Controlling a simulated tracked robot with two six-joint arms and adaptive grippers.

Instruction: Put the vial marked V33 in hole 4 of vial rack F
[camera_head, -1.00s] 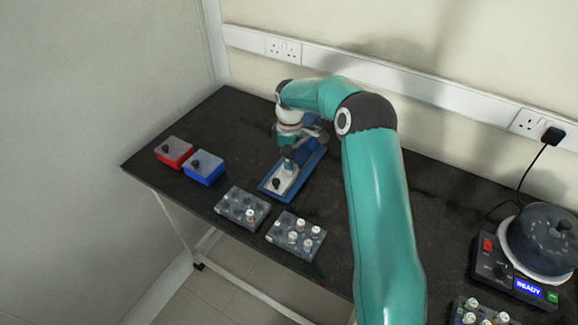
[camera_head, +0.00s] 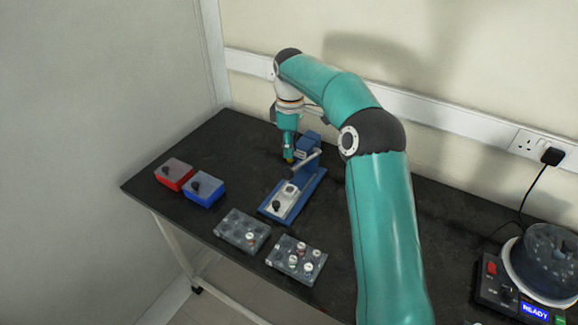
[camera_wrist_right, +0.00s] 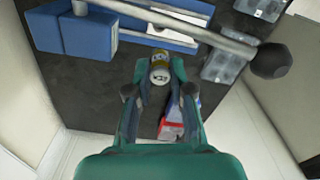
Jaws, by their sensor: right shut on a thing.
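My right gripper (camera_head: 288,157) is shut on a vial with a yellow top, held upright at the left of the blue lever press. In the right wrist view the vial (camera_wrist_right: 160,72) sits between the fingertips of the gripper (camera_wrist_right: 160,88); its small label looks like V33 but is hard to read. Two grey vial racks stand at the front of the bench: a left one (camera_head: 233,222) with a vial at its right and a right one (camera_head: 277,263) with several vials. I cannot read their letters or hole numbers. My left gripper is not in view.
The blue press (camera_head: 310,182) with its lever (camera_head: 305,161) stands close to the gripper; the lever's dark knob (camera_wrist_right: 270,62) is near in the wrist view. A red box (camera_head: 174,175) and a blue box (camera_head: 204,189) are at left. A device reading READY (camera_head: 534,311) is at right.

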